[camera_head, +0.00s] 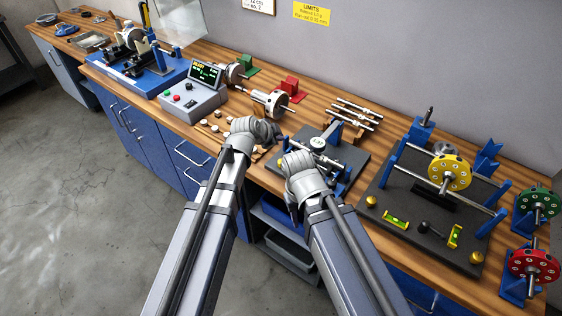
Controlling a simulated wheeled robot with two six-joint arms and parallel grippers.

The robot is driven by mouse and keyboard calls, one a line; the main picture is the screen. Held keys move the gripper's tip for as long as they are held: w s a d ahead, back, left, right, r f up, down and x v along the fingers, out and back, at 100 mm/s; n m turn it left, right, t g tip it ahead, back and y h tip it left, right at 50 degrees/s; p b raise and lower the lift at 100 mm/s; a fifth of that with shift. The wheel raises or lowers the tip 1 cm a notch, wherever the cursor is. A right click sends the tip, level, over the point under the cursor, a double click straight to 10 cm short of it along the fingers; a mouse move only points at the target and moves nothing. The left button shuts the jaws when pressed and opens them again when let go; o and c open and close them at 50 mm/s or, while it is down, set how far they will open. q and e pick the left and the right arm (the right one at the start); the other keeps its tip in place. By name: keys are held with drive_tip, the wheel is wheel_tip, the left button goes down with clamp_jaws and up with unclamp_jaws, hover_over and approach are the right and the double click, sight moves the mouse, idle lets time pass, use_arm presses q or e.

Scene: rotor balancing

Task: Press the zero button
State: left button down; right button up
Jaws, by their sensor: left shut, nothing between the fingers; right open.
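The grey control box (196,98) stands on the bench left of centre. Its dark display (206,74) is lit with green and yellow characters too small to read. I cannot read which is the zero button. My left gripper (258,131) is shut and empty, right of and nearer than the box, apart from it. My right gripper (300,172) is open, lower and further right, beside the dial gauge (317,144). The wrists largely hide the fingers.
A blue balancing machine (150,79) stands left of the box. Small round weights (206,122) lie in front of the box. A dark plate with a yellow disc (450,173) fills the right. Grey wall (400,60) stands behind the bench.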

sight(279, 163)
use_arm(q)
drive_tip(key=shift+f+b, duration=4.25)
drive_tip(key=shift+f, duration=0.1)
drive_tip(key=shift+f, duration=0.1)
drive_tip(key=shift+f+b, duration=0.3)
drive_tip(key=shift+b, duration=0.1)
drive_tip(key=shift+f+b, duration=0.45)
drive_tip(key=shift+r, duration=0.15)
drive_tip(key=shift+r+p, duration=0.7)
drive_tip(key=shift+p, duration=0.2)
wheel_tip(279, 163, up, 5)
drive_tip(key=p, duration=0.5)
drive_tip(key=shift+r, duration=0.1)
